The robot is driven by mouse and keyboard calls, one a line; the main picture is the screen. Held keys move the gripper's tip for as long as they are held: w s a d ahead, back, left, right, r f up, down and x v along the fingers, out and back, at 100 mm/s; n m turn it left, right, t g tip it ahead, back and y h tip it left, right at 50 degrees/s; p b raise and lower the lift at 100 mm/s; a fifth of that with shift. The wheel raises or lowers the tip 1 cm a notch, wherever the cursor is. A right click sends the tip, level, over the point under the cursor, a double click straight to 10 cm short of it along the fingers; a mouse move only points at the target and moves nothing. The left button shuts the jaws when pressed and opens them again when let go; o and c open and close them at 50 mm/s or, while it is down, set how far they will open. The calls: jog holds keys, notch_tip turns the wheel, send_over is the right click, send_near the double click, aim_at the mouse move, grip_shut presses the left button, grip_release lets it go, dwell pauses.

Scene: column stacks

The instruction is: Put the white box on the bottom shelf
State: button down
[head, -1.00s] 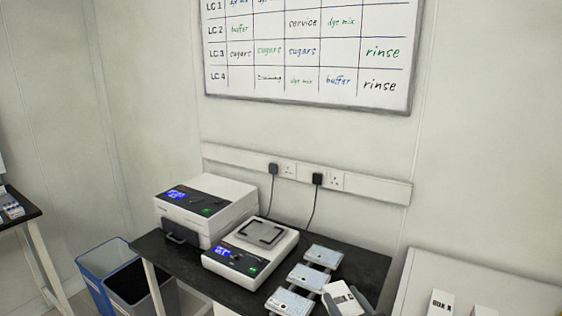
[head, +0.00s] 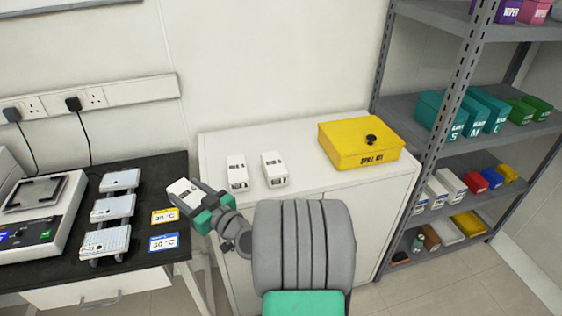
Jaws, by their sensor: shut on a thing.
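The white box (head: 181,188) with dark markings on top is between the fingers of my gripper (head: 191,198), above the right end of the black bench. My gripper is shut on it, and the fingers hide part of its sides. The bottom shelf (head: 440,257) of the grey rack is at the lower right, well away from my gripper. It holds a dark item, small containers, a white item and a yellow one (head: 468,222). Two other white boxes, one (head: 237,172) and another (head: 274,168), stand on the white cabinet.
The yellow spill kit (head: 360,145) sits on the white cabinet (head: 310,190), between my gripper and the rack. Higher shelves hold teal boxes (head: 487,108) and small coloured boxes (head: 475,182). Label cards (head: 164,242) and white trays (head: 105,243) lie on the black bench. Floor shows before the rack.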

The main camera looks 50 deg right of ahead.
jog(key=s+d+r+m+h+b, duration=0.2)
jog(key=s+d+h, duration=0.1)
jog(key=d, duration=0.6)
jog(key=s+d+r+m+h+b, duration=0.2)
jog(key=s+d+h+b, duration=0.15)
jog(key=d, duration=0.55)
jog(key=s+d+r+m+g+h+b, duration=0.4)
jog(key=s+d+r+h, duration=0.2)
jog(key=s+d+r, duration=0.55)
notch_tip(320, 180, down, 6)
jog(key=a+t, duration=0.1)
jog(key=shift+s+a+f+y, duration=0.2)
jog(key=shift+s+a+y, duration=0.2)
jog(key=shift+y, duration=0.05)
